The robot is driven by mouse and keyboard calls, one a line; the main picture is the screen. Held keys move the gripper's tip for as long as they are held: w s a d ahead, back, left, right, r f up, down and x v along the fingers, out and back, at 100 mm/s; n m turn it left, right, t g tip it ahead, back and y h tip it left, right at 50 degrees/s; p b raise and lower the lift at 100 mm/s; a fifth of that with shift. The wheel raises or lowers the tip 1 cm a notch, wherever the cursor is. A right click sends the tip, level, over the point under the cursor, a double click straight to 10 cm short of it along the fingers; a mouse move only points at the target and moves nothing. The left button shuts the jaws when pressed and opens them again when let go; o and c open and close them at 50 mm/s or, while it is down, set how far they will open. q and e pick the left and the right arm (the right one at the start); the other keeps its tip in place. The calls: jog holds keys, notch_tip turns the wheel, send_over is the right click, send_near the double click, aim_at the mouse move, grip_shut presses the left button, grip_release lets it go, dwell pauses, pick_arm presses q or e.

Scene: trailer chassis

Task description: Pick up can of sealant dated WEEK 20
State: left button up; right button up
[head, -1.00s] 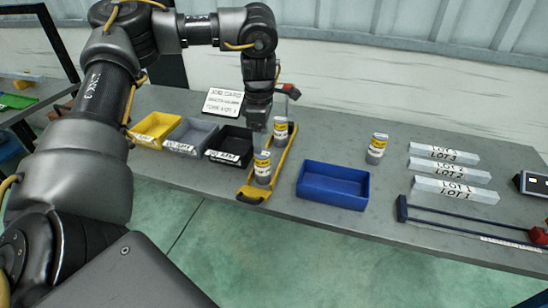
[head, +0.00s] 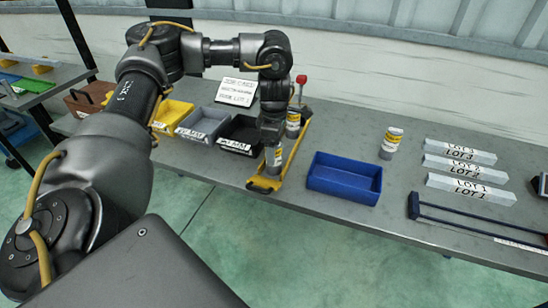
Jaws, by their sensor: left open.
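Three cans with grey bodies and yellow labels are on the workbench; their date print is too small to read, so I cannot tell which is WEEK 20. The front can (head: 273,158) stands at the near end of a yellow holder (head: 262,185). The rear can (head: 293,122) stands farther back on the same holder. The third can (head: 391,143) stands alone to the right, on the bench. My left gripper (head: 272,141) points down at the top of the front can, hiding its upper part. It is open. My right gripper is not in view.
A blue bin (head: 345,179) stands right of the holder. Yellow (head: 171,116), grey (head: 203,126) and black bins (head: 240,136) stand to its left, before a job card (head: 236,92). White lot bars (head: 461,151) and a blue-framed rack (head: 470,220) lie at right.

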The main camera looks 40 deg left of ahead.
pick_arm(q)
notch_tip(320, 180, down, 3)
jog(key=shift+r, duration=0.2)
jog(key=shift+c, duration=0.7)
jog(key=c, duration=1.1)
jog(key=shift+r, duration=0.1)
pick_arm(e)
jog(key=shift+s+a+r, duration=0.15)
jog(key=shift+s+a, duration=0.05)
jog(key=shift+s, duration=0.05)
